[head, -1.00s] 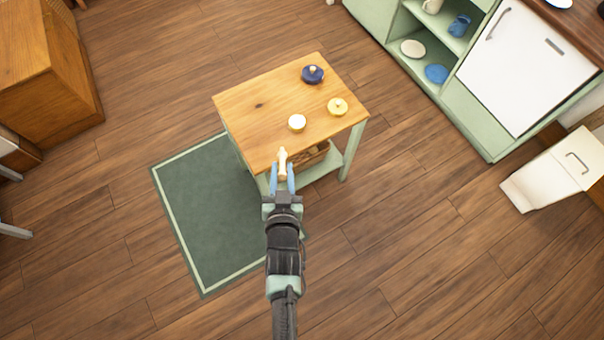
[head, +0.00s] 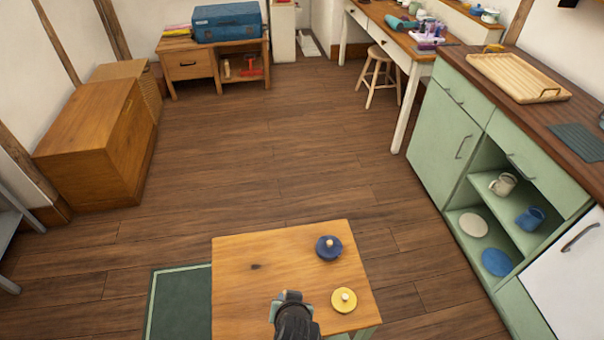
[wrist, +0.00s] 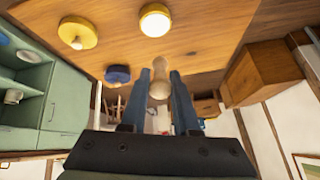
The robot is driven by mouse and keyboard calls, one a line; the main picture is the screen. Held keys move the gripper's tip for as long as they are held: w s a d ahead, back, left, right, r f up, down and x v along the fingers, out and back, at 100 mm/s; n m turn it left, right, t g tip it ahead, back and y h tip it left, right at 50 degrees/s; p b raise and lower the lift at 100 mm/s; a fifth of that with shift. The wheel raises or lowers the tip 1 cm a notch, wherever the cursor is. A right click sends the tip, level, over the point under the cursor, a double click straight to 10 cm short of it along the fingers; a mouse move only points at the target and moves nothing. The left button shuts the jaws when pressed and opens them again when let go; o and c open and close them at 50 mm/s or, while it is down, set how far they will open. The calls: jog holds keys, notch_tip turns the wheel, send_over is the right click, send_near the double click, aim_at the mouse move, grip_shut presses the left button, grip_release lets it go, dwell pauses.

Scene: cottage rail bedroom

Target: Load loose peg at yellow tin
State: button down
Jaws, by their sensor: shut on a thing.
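My gripper (wrist: 160,76) is shut on a pale wooden peg (wrist: 159,89), held between its two blue fingers in the wrist view. The yellow tin (wrist: 155,19), round with a bright cream top, stands on the small wooden table (head: 240,288), apart from the peg. In the head view my wrist is over the table's near part and hides the fingers, peg and tin. A yellow lid with a pale knob (head: 344,301) lies right of my wrist. A blue lid with a knob (head: 328,248) lies farther back.
A green mat (head: 180,303) lies left of the table. A green cabinet with open shelves (head: 446,140) stands at right. A wooden chest (head: 95,145) is at left. A blue case (head: 227,22) rests on a low cabinet at the back. The floor between is clear.

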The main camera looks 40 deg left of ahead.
jog(key=shift+f, duration=0.2)
jog(key=shift+f+b, duration=0.6)
jog(key=shift+b, duration=0.2)
notch_tip(320, 180, down, 4)
jog(key=b, duration=0.4)
jog(key=shift+f, duration=0.2)
jog(key=shift+f+b, duration=0.4)
jog(key=shift+f, duration=0.2)
dwell(1.1)
jog(key=shift+r, duration=0.1)
notch_tip(320, 180, up, 7)
jog(key=p, duration=0.7)
dwell(0.8)
